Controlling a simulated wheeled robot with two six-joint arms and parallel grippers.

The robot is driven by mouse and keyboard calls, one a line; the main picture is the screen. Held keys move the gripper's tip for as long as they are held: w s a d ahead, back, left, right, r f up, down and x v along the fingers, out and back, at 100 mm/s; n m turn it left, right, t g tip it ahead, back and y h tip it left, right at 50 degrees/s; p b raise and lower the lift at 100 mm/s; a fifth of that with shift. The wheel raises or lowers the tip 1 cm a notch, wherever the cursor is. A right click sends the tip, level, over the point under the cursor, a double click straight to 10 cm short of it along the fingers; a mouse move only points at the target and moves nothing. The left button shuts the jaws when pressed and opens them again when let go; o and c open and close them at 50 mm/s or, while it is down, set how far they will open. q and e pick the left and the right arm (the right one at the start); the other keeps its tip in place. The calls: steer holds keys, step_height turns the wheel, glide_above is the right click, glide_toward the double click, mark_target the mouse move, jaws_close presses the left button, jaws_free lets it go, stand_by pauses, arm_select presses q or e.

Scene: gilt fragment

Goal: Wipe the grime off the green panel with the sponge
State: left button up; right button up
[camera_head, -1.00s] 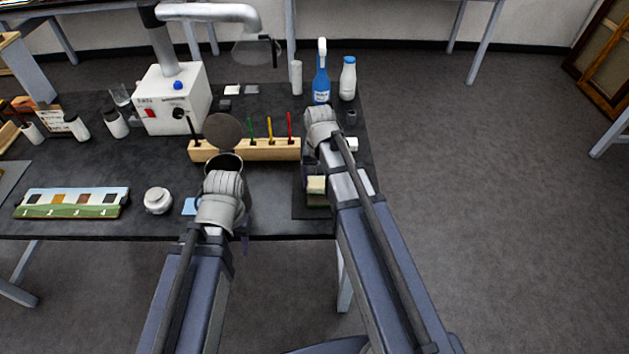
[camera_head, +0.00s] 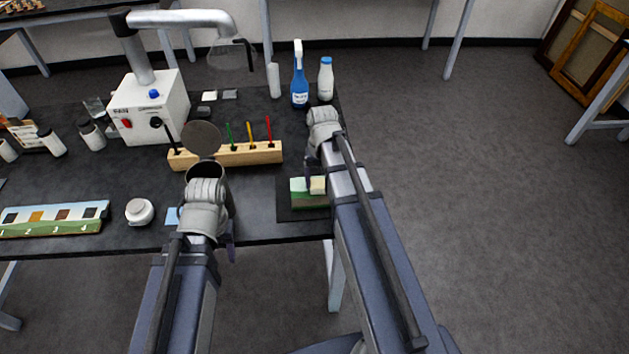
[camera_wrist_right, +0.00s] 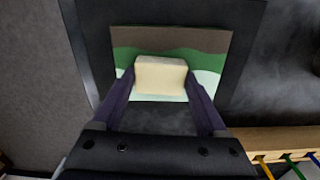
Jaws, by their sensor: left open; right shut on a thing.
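The green panel (camera_head: 300,199) lies on a dark mat at the table's right front. In the right wrist view the panel (camera_wrist_right: 215,60) has a brown band, a wavy green band and a pale area. I cannot tell whether the brown is grime or paint. My right gripper (camera_wrist_right: 160,76) is shut on the cream sponge (camera_wrist_right: 160,80), which is over the panel's green and pale parts; contact is unclear. The sponge (camera_head: 317,186) is partly hidden by my right arm in the head view. My left gripper (camera_head: 231,246) is open near the table's front edge, mostly hidden by its wrist.
A wooden rack (camera_head: 245,154) with coloured tools stands behind the panel. A blue spray bottle (camera_head: 299,85) and white bottle (camera_head: 325,80) stand farther back. A white jar (camera_head: 140,211) and painted strip (camera_head: 55,219) are at left. The dark mat (camera_head: 285,211) surrounds the panel.

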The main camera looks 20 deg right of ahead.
steer(key=shift+s+d, duration=0.25)
steer(key=shift+d, duration=0.7)
steer(key=shift+s+d, duration=0.25)
steer(key=shift+d, duration=0.7)
steer(key=shift+a+f, duration=0.1)
steer(key=shift+f, duration=0.05)
steer(key=shift+a, duration=0.1)
steer(key=shift+w+a, duration=0.15)
steer(key=shift+a, duration=0.4)
steer(key=shift+w+a, duration=0.2)
steer(key=shift+a, duration=0.35)
steer(key=shift+w+a, duration=0.15)
steer(key=shift+a, duration=0.4)
